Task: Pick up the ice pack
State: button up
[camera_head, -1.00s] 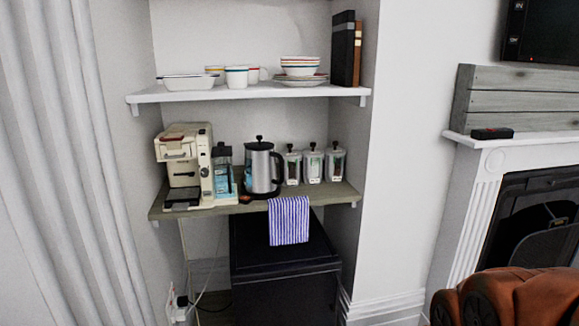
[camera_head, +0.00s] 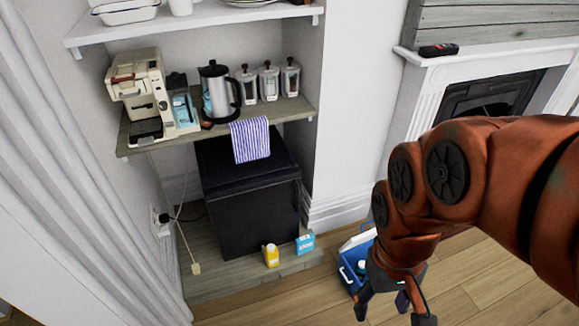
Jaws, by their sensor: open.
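I cannot tell for sure which thing is the ice pack. A small blue box-like item (camera_head: 305,243) with white marking stands on the low wooden step in front of the black cabinet. A blue cooler box (camera_head: 349,279) with a white lid stands on the floor, partly hidden behind my gripper, and its contents are not clear. My gripper (camera_head: 393,312) points down at the bottom of the view, in front of the cooler in the picture. Its fingers are spread with nothing seen between them.
A yellow carton (camera_head: 271,255) stands beside the blue item. The black cabinet (camera_head: 250,207) sits under a wooden shelf (camera_head: 136,135) with a coffee machine, kettle, jars and a striped towel (camera_head: 250,140). A fireplace (camera_head: 410,92) is at right. Wooden floor (camera_head: 490,268) is clear at lower right.

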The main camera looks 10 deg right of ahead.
aim_at(304, 244)
jog(key=z, duration=2.2)
jog(key=i, duration=1.4)
jog(key=u, duration=3.85)
